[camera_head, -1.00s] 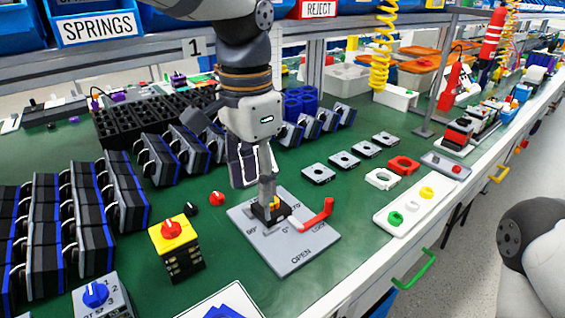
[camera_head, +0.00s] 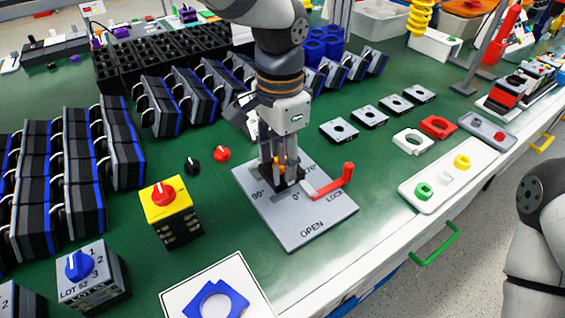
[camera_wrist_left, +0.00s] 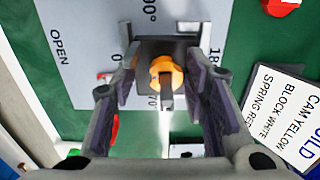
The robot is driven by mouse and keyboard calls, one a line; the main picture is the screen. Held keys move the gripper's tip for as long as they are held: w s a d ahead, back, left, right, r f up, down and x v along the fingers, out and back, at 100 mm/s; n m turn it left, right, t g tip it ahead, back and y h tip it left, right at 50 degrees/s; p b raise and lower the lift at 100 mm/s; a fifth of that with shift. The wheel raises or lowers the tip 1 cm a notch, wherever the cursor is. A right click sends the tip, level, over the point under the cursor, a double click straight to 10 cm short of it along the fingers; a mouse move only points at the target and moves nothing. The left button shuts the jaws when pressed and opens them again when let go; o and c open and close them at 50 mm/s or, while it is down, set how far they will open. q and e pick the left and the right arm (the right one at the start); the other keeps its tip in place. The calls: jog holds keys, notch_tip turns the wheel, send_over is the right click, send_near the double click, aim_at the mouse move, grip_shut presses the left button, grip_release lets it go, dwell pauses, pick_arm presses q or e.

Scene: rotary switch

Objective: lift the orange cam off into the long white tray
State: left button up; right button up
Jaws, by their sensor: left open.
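The orange cam (camera_wrist_left: 165,73) sits on a dark block on the grey plate with degree marks (camera_head: 312,233); a grey shaft end shows at its middle in the wrist view. In the head view the orange cam (camera_head: 281,164) is mostly hidden by my left gripper (camera_head: 278,170). My left gripper is open in the wrist view (camera_wrist_left: 165,82), its fingers on either side of the cam with gaps showing. The long white tray (camera_head: 436,192) lies to the right, holding green, white and yellow cams. My right gripper is out of the picture.
A red crank handle (camera_head: 335,182) stands on the plate, close right of the gripper. A yellow block with a red knob (camera_head: 167,208) stands to the left. White (camera_head: 411,141) and red (camera_head: 437,127) square parts lie behind the tray. Green table is clear between plate and tray.

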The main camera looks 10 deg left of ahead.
pick_arm(q)
jog(key=shift+w+f, duration=0.1)
jog(key=shift+f, duration=0.05)
jog(key=c, duration=0.6)
notch_tip(320, 180, up, 10)
jog(key=shift+r+p, duration=0.1)
jog(key=shift+p, duration=0.3)
jog(key=shift+c, duration=0.7)
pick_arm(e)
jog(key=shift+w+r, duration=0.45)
pick_arm(q)
notch_tip(320, 180, up, 8)
jog(key=p, duration=0.2)
jog(key=shift+r, duration=0.25)
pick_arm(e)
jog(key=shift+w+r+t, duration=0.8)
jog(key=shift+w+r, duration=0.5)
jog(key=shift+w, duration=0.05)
